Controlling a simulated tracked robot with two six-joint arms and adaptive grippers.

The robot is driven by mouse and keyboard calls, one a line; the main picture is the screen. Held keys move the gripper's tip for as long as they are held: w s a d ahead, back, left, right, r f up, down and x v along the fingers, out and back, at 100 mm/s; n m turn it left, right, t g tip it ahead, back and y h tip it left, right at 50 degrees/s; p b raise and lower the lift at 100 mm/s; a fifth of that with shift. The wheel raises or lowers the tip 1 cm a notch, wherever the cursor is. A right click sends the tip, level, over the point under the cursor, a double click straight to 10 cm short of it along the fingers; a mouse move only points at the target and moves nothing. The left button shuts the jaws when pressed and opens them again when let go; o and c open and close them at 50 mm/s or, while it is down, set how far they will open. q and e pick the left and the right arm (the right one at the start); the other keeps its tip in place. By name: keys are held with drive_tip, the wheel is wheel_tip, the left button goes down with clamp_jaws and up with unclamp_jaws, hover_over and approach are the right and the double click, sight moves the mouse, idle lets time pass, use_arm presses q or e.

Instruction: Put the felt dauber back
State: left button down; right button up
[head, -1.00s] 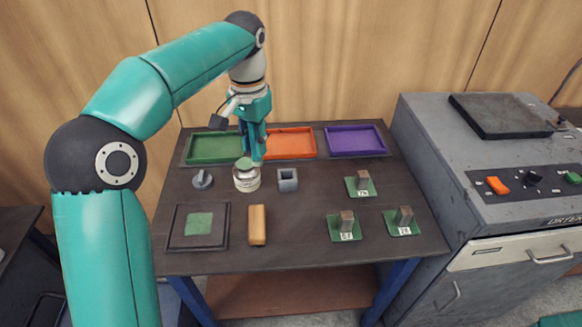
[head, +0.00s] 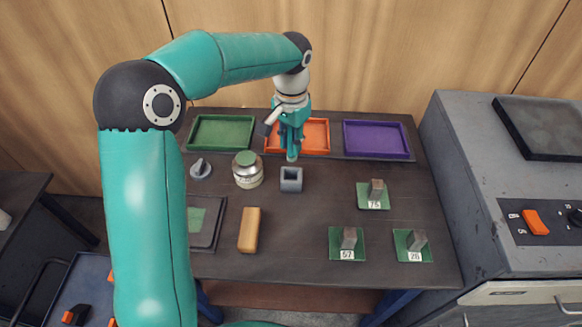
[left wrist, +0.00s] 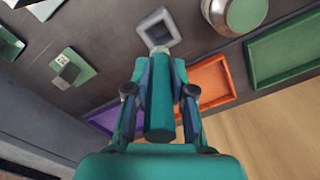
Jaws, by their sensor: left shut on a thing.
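My left gripper (head: 291,135) is shut on the felt dauber (head: 292,152), which points straight down. In the left wrist view the dauber (left wrist: 160,105) is a teal handle between the two fingers (left wrist: 158,100), with a small pale tip. In the head view its lower end is just behind and above the grey square holder (head: 291,181). In the left wrist view the tip overlaps the near edge of the hollow holder (left wrist: 168,19). The dauber appears to be above the holder, not in it. My right gripper is not in view.
Green (head: 192,134), orange (head: 320,121) and purple (head: 376,156) trays line the back. A tan block (head: 249,231) and several numbered green plates with metal blocks (head: 347,243) are in front.

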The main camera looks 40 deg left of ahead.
use_arm(q)
approach(290, 173)
drive_tip(key=f, duration=0.2)
drive_tip(key=s+f, duration=0.1)
drive_tip(key=f, duration=0.1)
drive_tip(key=d+f, duration=0.1)
drive_tip(key=shift+s+d+f+p, duration=0.1)
drive_tip(key=shift+s+f+p, duration=0.25)
drive_tip(key=shift+f+p, duration=0.05)
drive_tip(key=shift+s+d+f+b, duration=0.2)
drive_tip(key=shift+s+f+b, duration=0.15)
drive_tip(key=shift+f+b, duration=0.35)
drive_tip(key=c, duration=1)
unclamp_jaws()
drive_tip(key=shift+w+a+f, duration=0.15)
drive_tip(key=shift+w+f, duration=0.05)
drive_tip(key=shift+r, duration=0.25)
